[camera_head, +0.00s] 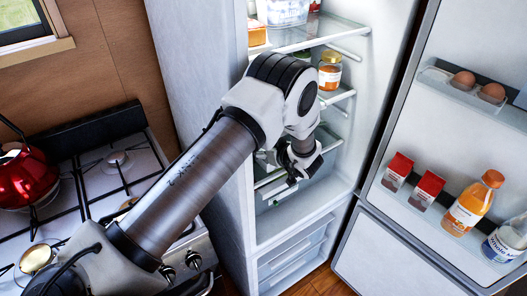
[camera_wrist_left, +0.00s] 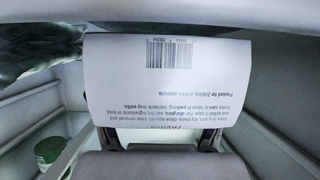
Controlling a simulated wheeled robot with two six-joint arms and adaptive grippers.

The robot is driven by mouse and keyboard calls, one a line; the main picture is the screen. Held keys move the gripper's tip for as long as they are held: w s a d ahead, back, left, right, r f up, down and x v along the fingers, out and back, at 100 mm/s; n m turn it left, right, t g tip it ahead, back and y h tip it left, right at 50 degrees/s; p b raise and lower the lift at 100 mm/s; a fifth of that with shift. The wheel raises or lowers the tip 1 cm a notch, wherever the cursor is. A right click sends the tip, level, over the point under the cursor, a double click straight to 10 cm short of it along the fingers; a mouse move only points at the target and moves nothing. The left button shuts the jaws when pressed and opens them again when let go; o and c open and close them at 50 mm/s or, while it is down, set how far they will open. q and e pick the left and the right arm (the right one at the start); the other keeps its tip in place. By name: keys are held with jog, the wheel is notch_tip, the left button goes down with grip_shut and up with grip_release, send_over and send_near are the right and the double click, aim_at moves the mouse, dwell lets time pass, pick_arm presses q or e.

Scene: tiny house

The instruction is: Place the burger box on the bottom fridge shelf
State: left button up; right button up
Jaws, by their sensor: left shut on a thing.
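My left arm reaches into the open fridge, and its gripper (camera_head: 292,172) is inside the compartment at the level of the lower shelves. In the left wrist view a white box with a barcode and printed text, likely the burger box (camera_wrist_left: 165,88), sits between the fingers of the left gripper (camera_wrist_left: 160,138), which is shut on it. The fridge's bottom surface (camera_head: 285,225) shows below the gripper, above the drawers. My right gripper is not in view.
A jar with orange contents (camera_head: 330,72) stands on a middle shelf. The open fridge door (camera_head: 420,215) at right holds eggs, cartons and bottles. A stove (camera_head: 110,165) with a red kettle (camera_head: 25,178) is at left. The wrist view shows a green-lidded jar (camera_wrist_left: 50,150).

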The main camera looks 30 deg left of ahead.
pick_arm(q)
jog(key=shift+f, duration=0.1)
jog(key=o, duration=1.3)
jog(key=b+v, duration=0.1)
jog(key=v, duration=1.1)
